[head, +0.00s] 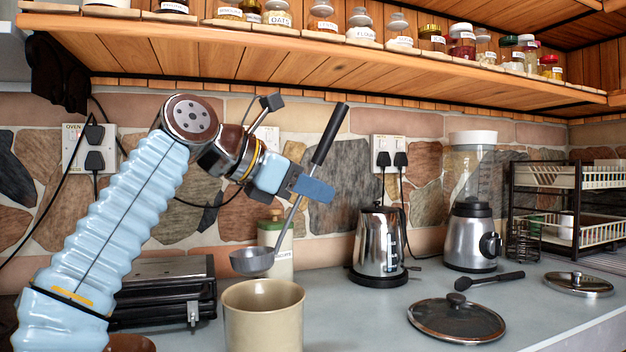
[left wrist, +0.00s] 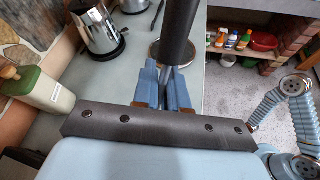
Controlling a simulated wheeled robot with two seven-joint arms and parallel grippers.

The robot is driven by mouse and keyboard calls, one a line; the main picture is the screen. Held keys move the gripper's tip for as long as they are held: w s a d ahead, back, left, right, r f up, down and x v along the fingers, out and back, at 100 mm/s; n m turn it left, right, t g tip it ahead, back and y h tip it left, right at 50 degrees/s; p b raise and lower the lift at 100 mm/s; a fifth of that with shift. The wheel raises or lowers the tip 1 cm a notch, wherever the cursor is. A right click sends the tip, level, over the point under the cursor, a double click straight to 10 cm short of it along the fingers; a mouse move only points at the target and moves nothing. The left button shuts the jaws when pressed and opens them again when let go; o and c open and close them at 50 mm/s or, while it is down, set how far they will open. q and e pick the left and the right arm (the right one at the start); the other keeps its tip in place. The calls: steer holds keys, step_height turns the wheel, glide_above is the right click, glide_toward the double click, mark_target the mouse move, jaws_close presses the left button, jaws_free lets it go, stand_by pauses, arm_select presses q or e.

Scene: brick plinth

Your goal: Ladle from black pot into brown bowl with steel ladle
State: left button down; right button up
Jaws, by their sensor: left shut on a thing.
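My left gripper (head: 305,186) is shut on the handle of the steel ladle (head: 252,262), which has a black grip pointing up and right. The ladle's bowl hangs low, opening upward, just above the rim of a tan crock (head: 263,325) in the head view; its contents are not visible. In the left wrist view the blue fingers (left wrist: 165,88) close around the ladle's shaft below its black grip (left wrist: 180,30). A brown rounded edge (head: 132,343) shows at the bottom left, mostly cut off; I cannot tell if it is the brown bowl. I see no black pot.
A black toaster-like appliance (head: 165,290) stands behind my arm. A green-lidded canister (head: 277,240) is behind the ladle. A kettle (head: 380,245), blender (head: 473,225), glass lid (head: 455,318) and black spoon (head: 490,280) sit to the right. The wooden shelf (head: 330,55) overhangs.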

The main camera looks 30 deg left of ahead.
mark_target(240, 262)
arm_select(q)
step_height(240, 262, down, 14)
steer(key=b, duration=0.6)
steer(key=shift+f, duration=0.2)
steer(key=shift+a, duration=0.1)
steer(key=c, duration=1.1)
jaws_free()
steer(key=p+v, duration=0.1)
steer(key=v, duration=1.1)
steer(key=shift+s+a+r, duration=0.15)
steer(key=shift+s+r, duration=0.05)
steer(key=shift+s, duration=0.05)
steer(key=shift+s+a+r, duration=0.15)
steer(key=shift+s+a, duration=0.1)
steer(key=shift+s, duration=0.25)
